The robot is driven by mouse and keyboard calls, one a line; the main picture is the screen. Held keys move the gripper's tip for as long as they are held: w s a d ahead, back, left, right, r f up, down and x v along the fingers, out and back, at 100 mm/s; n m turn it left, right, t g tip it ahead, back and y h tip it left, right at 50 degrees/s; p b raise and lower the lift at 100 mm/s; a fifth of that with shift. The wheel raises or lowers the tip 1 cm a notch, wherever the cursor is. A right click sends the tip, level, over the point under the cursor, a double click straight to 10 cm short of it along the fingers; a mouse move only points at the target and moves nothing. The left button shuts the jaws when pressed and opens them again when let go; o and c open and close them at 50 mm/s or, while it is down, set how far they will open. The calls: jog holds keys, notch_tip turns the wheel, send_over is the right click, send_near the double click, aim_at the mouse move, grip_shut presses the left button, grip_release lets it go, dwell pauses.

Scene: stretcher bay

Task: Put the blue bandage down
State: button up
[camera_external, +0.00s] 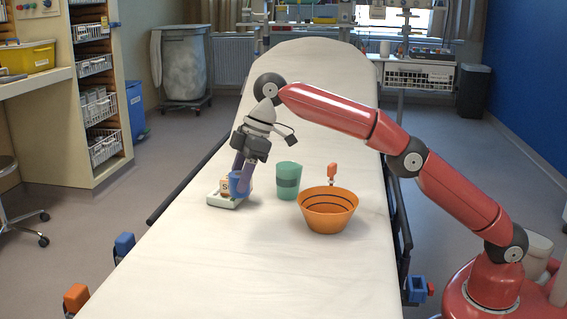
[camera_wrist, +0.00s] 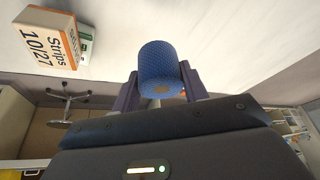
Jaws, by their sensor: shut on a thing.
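The blue bandage (camera_wrist: 161,68) is a textured blue roll. In the wrist view it sits between the two fingers of my gripper (camera_wrist: 158,88), which is shut on it. In the external view my gripper (camera_external: 243,172) points down at the left of the stretcher, with the blue bandage (camera_external: 237,186) low between its fingers. I cannot tell whether the bandage touches anything below.
A strips box (camera_wrist: 48,38) lies close by; it also shows beside the bandage in the external view (camera_external: 225,184). A green cup (camera_external: 288,181) and an orange bowl (camera_external: 328,212) stand to the right. An orange-red item (camera_external: 332,173) shows behind the bowl. The front of the stretcher (camera_external: 250,275) is clear.

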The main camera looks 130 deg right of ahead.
jog(key=s+a+r+m+g+h, duration=0.1)
jog(key=s+a+r+m, duration=0.2)
jog(key=s, duration=0.5)
jog(key=s+r+m+h, duration=0.1)
jog(key=s+r+m, duration=0.25)
jog(key=s, duration=0.55)
jog(key=s+d+f+m+g+h, duration=0.1)
jog(key=d+f+m, duration=0.3)
jog(key=d, duration=0.7)
jog(key=s+d+f+m+g+h, duration=0.15)
jog(key=d+f+m, duration=0.25)
jog(key=d, duration=0.7)
jog(key=shift+g+y, duration=0.25)
jog(key=shift+y, duration=0.1)
jog(key=shift+d+f+b, duration=0.2)
jog(key=shift+f+b, duration=0.9)
jog(key=shift+f, duration=2.9)
jog(key=shift+f, duration=0.15)
jog(key=o, duration=1)
